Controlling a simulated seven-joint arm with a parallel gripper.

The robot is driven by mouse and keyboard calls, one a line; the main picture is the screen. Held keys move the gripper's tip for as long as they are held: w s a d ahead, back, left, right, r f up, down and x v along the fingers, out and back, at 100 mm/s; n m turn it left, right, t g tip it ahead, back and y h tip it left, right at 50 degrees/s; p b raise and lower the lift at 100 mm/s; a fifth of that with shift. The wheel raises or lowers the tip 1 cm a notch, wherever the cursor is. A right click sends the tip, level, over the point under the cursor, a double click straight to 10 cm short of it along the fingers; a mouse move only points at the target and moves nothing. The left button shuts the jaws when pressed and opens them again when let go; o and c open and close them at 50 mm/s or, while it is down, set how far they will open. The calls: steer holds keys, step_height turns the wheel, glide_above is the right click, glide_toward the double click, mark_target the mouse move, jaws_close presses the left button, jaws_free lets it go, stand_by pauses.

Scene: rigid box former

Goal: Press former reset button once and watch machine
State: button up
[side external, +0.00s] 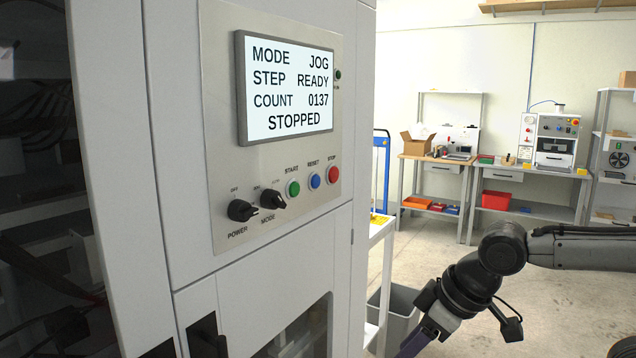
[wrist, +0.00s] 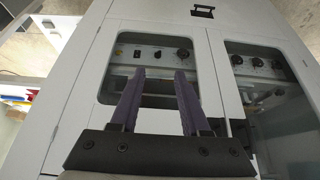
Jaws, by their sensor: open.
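The control panel (side external: 222,170) is on the machine's front in the side external view. Its blue RESET button (side external: 315,181) sits between the green START button (side external: 293,188) and the red STOP button (side external: 333,174). The screen (side external: 287,87) reads MODE JOG, STEP READY, COUNT 0137, STOPPED. My gripper (wrist: 158,75) is open and empty in the wrist view, with two purple fingers in front of the machine's windowed doors (wrist: 205,60). In the side external view my wrist is at the lower right, below and apart from the panel, and the fingertips are out of frame.
Black POWER (side external: 242,210) and MODE (side external: 273,199) knobs sit left of the buttons. A white side table (side external: 379,230) and a grey bin (side external: 402,310) stand right of the machine. Workbenches (side external: 440,160) line the back wall. The floor between is clear.

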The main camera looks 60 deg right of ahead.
jaws_close()
stand_by(1.4)
